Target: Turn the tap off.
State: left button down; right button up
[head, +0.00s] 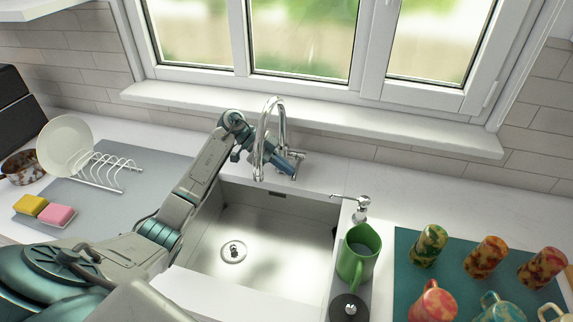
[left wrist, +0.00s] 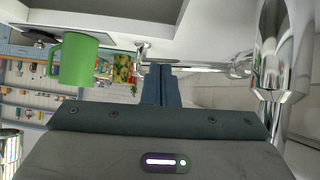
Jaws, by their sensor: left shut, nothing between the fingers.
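The chrome tap (head: 262,140) stands at the back edge of the sink, its arched spout over the basin. I make out no clear water stream below the spout. Its lever (left wrist: 205,68) is a thin chrome rod running sideways from a round hub (left wrist: 240,66) in the left wrist view. My left gripper (head: 292,168) is shut and empty, just right of the spout and close to the tap body. In the left wrist view its blue fingertips (left wrist: 160,68) are at the free end of the lever; I cannot tell whether they touch. My right gripper is out of view.
The steel sink (head: 290,235) is empty. A soap dispenser (head: 360,208), a green jug (head: 350,268) and a teal mat (head: 405,262) with several mugs are to the right. A dish rack (head: 105,170) with a plate and sponges (head: 58,214) are left. The window sill (head: 330,122) is behind the tap.

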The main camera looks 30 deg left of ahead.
pick_arm(q)
jog(key=p+v, duration=0.4)
jog(key=v, duration=0.6)
jog(key=shift+w+r, duration=0.15)
jog(key=shift+d, duration=0.1)
